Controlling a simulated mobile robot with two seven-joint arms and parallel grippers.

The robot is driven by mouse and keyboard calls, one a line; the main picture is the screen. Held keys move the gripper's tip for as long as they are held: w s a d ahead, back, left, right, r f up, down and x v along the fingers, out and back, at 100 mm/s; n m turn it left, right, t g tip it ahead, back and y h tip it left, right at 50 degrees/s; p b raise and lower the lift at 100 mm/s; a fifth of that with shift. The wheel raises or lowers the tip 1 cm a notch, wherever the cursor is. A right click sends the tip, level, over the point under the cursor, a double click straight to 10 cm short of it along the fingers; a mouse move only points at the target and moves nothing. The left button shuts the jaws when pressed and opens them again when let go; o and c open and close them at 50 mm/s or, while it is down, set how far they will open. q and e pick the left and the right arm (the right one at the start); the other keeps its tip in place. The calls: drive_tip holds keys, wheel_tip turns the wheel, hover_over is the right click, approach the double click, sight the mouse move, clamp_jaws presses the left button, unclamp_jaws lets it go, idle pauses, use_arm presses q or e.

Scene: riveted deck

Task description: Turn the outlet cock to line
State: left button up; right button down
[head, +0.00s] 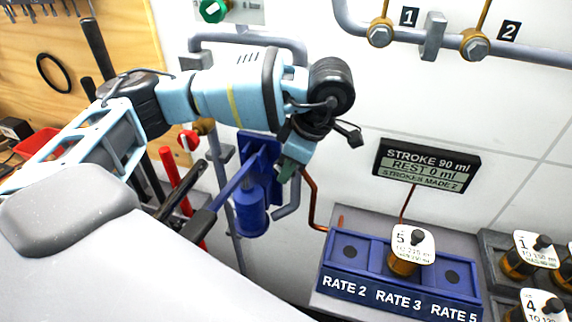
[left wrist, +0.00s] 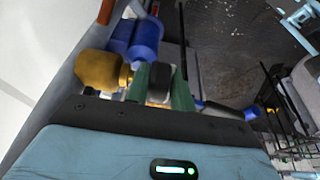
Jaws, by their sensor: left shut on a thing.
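My left gripper (head: 288,168) reaches across the wall beside the blue hand pump (head: 250,212), its green fingertips pointing down. In the left wrist view the gripper (left wrist: 161,88) is shut on a dark handle (left wrist: 158,80). A brass cock body (left wrist: 98,70) is close beside it; I take this as the outlet cock. In the head view the gripper hides this cock, so its setting cannot be read. The pump's blue cylinders (left wrist: 143,38) show just beyond the fingers. My right gripper is not in view.
A red knob (head: 188,140) on a brass fitting is left of the pump; its lever (head: 226,187) slants down left. A sign (head: 427,166) reads stroke 90 ml, rest 0 ml, strokes made 2. A blue rack (head: 350,288) holds a jar tagged 5 (head: 412,243); more jars stand right.

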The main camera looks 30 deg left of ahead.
use_arm(q)
drive_tip(key=y, duration=0.2)
drive_tip(key=g+y, duration=0.1)
drive_tip(key=y, duration=0.2)
drive_tip(key=shift+w+d+f, duration=0.1)
drive_tip(key=shift+d, duration=0.1)
drive_tip(key=shift+f+g+y, duration=0.15)
drive_tip(key=shift+g+y, duration=0.15)
drive_tip(key=shift+y, duration=0.7)
drive_tip(key=shift+f+g+y, duration=0.15)
drive_tip(key=shift+g+y, duration=0.15)
drive_tip(key=shift+y, duration=0.7)
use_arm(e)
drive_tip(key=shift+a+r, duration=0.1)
use_arm(q)
drive_tip(key=o, duration=1)
drive_tip(key=v, duration=0.4)
drive_tip(key=b+v, duration=0.1)
drive_tip(key=v, duration=0.2)
drive_tip(key=shift+d+f, duration=0.1)
drive_tip(key=shift+d, duration=0.35)
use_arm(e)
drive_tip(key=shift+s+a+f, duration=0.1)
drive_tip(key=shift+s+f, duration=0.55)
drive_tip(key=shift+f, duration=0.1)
